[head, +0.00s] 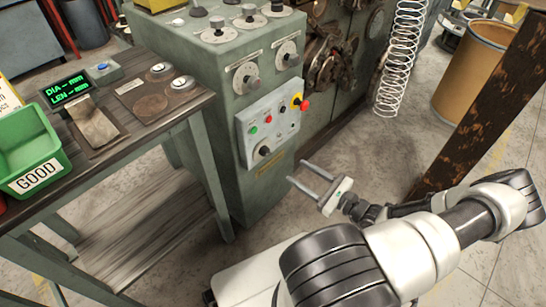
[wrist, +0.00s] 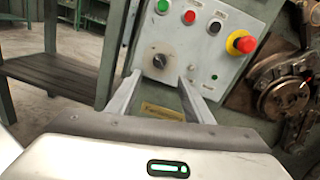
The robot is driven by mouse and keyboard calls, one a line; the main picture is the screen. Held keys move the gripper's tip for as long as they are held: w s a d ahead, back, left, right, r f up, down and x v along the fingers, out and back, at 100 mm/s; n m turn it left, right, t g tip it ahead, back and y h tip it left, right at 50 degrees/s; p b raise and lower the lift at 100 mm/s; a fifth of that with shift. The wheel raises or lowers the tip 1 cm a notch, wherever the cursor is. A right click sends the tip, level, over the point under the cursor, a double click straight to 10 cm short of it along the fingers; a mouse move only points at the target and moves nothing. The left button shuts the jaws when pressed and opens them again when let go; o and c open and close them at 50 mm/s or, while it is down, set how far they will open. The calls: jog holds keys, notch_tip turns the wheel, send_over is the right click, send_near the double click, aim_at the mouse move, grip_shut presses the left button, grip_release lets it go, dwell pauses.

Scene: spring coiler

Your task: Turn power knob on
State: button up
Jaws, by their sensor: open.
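The power knob seems to be the dark round knob at the lower left of the light grey control panel (head: 285,135). The knob (head: 264,151) also shows in the wrist view (wrist: 159,60), on a pale disc. Its exact setting is too small to read. My gripper (head: 297,172) is open and empty, below and to the right of the knob in the head view. In the wrist view its two fingers (wrist: 159,77) point toward the panel, with the knob just above and between the tips. The fingers look apart from the knob.
A red emergency button (wrist: 241,42) on a yellow base sits at the panel's right, with green, red and black buttons (wrist: 189,17) above the knob. A wooden workbench (head: 150,130) with a green GOOD bin (head: 30,150) stands left. A wooden post (head: 480,110) is right.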

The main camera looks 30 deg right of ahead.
aim_at(269, 154)
jog(key=b+x, duration=0.1)
jog(key=x, duration=1.1)
jog(key=shift+w+b, duration=0.1)
jog(key=shift+b, duration=0.3)
jog(key=c, duration=1)
